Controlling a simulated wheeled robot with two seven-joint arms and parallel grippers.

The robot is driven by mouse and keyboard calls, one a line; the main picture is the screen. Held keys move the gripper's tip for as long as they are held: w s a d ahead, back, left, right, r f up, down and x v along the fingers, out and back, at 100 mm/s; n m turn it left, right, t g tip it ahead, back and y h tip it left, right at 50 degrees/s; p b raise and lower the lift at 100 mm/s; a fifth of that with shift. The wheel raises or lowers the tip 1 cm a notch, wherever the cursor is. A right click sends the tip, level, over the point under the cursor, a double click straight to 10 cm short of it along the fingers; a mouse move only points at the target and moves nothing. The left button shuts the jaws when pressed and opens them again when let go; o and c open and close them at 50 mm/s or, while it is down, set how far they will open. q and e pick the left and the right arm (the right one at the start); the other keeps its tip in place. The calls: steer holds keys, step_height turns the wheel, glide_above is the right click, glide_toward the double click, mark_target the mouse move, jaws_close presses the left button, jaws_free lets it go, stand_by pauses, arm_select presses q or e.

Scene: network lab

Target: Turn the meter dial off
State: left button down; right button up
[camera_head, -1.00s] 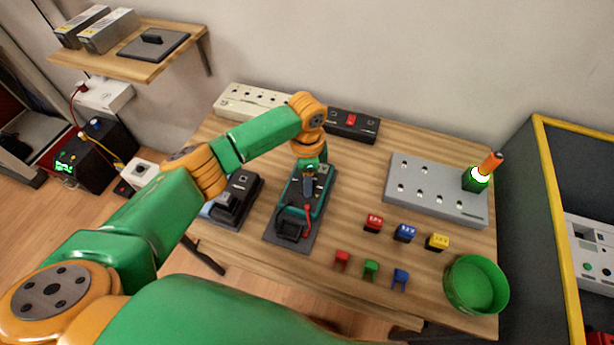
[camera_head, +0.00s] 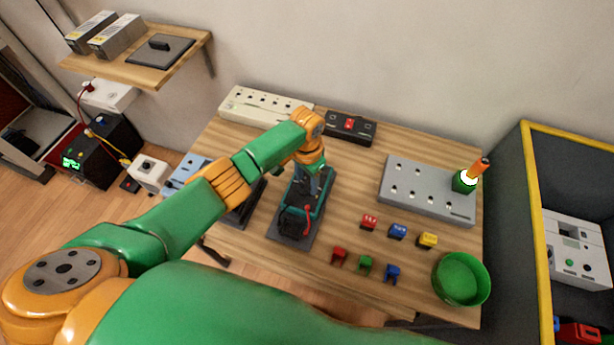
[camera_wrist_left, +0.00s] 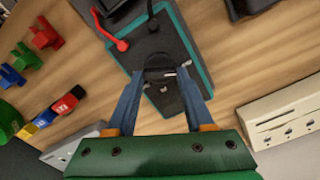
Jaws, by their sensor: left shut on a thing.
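The meter (camera_head: 304,200) is a dark, teal-edged device lying on the wooden table, with a red lead and a black lead at its near end. It also shows in the left wrist view (camera_wrist_left: 181,40). Its round dark dial (camera_wrist_left: 160,74) sits between my left gripper's fingertips. My left gripper (camera_wrist_left: 158,72) has its two blue fingers shut on the dial from both sides. In the head view the left gripper (camera_head: 315,182) points down onto the meter and its wrist partly hides it. The dial's pointer setting cannot be read. My right gripper is not in view.
Red, blue and yellow blocks (camera_head: 398,231) and small coloured clips (camera_head: 365,265) lie right of the meter. A green bowl (camera_head: 461,279) and a grey panel (camera_head: 427,190) stand further right. A white power strip (camera_head: 262,107) and a black switch box (camera_head: 350,127) are behind.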

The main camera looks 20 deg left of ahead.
mark_target(307, 184)
arm_select(q)
steer(key=shift+n, duration=0.6)
steer(key=shift+w, duration=0.1)
steer(key=shift+c, duration=1.4)
jaws_free()
steer(key=shift+r, duration=0.1)
step_height(307, 184, up, 6)
steer(key=shift+p, duration=0.85)
steer(key=shift+r, duration=0.55)
steer(key=shift+f, duration=0.1)
